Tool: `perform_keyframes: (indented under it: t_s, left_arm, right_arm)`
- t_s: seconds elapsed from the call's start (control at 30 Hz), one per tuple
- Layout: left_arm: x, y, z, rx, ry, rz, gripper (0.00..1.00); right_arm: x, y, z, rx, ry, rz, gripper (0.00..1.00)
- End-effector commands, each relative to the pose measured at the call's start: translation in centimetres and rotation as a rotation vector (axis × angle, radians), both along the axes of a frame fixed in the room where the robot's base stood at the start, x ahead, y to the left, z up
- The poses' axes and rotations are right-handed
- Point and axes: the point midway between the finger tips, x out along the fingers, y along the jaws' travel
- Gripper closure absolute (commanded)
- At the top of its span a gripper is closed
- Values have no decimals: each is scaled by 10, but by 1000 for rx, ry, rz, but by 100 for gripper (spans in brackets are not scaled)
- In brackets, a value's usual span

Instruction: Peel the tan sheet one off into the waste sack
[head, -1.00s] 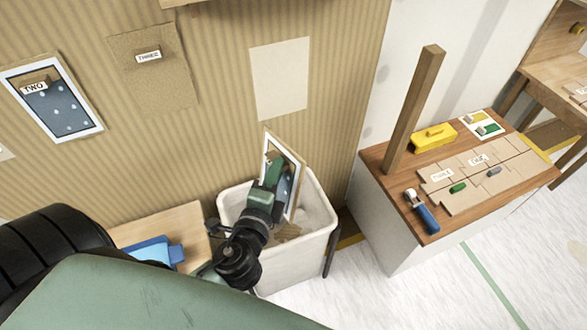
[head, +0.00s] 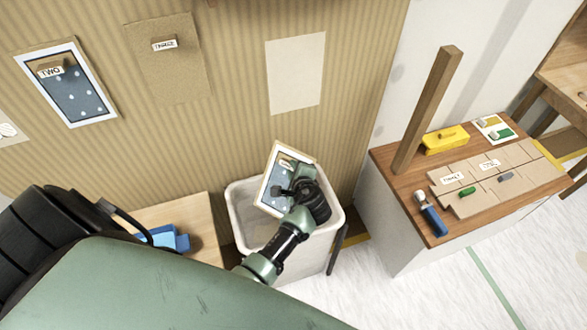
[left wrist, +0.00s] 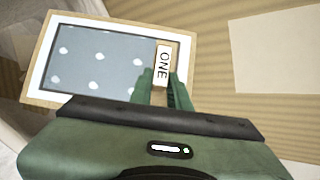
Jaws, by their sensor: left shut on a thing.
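My left gripper (head: 286,188) is shut on sheet one (head: 268,186), by its small tab marked ONE. In the left wrist view the tab (left wrist: 163,65) sits between the green fingers (left wrist: 164,88). The sheet (left wrist: 90,55) shows a grey-blue panel with pale spots, a white border and a tan edge. It is off the wall, tilted over the mouth of the white waste sack (head: 240,220). It covers part of the opening, and I cannot tell whether it touches the rim. My right gripper is not in view.
Sheets TWO (head: 75,95) and THREE (head: 185,75) are on the ribbed wall, beside a bare pale rectangle (head: 295,75). A low wooden table (head: 200,215) with a blue object (head: 165,238) stands left of the sack. A cabinet (head: 430,240) with a wooden post (head: 430,105) stands right.

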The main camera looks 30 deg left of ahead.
Motion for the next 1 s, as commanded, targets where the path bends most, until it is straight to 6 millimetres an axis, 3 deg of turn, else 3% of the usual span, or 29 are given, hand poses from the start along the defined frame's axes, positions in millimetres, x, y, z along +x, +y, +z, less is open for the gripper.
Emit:
perform_keyframes:
  t_s: [0.2, 1.0]
  left_arm:
    - [0, -2, 3, -5, 0, -1, 100]
    - [0, -1, -89, -5, -1, -1, 100]
  right_arm:
    - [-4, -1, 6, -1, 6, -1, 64]
    - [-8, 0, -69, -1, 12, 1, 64]
